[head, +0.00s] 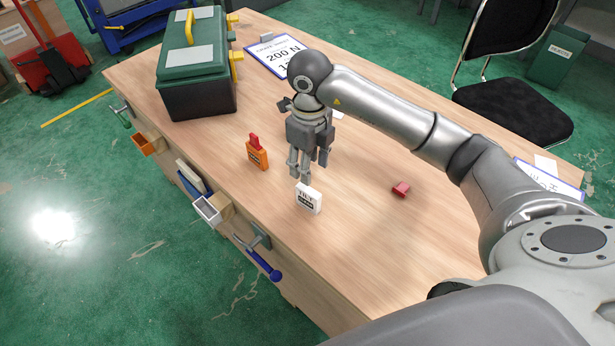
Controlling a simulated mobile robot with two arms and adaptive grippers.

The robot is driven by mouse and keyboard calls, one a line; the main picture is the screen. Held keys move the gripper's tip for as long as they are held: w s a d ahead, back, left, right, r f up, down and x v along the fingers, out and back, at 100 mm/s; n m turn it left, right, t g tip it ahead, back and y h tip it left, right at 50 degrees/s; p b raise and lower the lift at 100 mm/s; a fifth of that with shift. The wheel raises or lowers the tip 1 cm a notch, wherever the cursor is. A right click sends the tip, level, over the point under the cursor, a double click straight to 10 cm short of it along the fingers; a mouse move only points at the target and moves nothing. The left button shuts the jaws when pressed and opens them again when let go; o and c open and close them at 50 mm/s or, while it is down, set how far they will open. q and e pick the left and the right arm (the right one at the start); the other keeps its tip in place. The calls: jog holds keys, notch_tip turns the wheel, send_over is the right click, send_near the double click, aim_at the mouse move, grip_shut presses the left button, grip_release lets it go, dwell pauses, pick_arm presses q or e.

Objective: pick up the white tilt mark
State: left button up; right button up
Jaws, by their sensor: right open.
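The white tilt mark (308,198) is a small white block with dark lettering, reading "TILT", standing on the wooden workbench (375,245) near its front edge. My right gripper (303,172) points down just above and behind it. Its fingers look apart, with nothing between them. The fingertips end close to the top of the mark; I cannot tell whether they touch it. My left gripper is out of view.
An orange padlock-like block (257,154) stands left of the gripper. A small red block (401,189) lies to the right. A green toolbox (196,65) and a clipboard (268,50) are farther back. Small bins (212,207) and tools hang along the front edge.

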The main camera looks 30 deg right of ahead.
send_over(309, 190)
jog(key=f, duration=0.4)
jog(key=shift+s+a, duration=0.2)
jog(key=shift+s, duration=0.15)
jog(key=shift+w+f, duration=0.15)
jog(key=shift+f, duration=0.2)
jog(key=f, duration=0.5)
jog(key=shift+w+d+p, duration=0.15)
jog(key=shift+w+p, duration=0.1)
jog(key=shift+p, duration=0.15)
jog(key=shift+c, duration=2.8)
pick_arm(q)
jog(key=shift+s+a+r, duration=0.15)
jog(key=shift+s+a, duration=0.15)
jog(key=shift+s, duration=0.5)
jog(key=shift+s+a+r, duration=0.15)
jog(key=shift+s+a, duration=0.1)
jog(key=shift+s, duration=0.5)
pick_arm(e)
grip_shut()
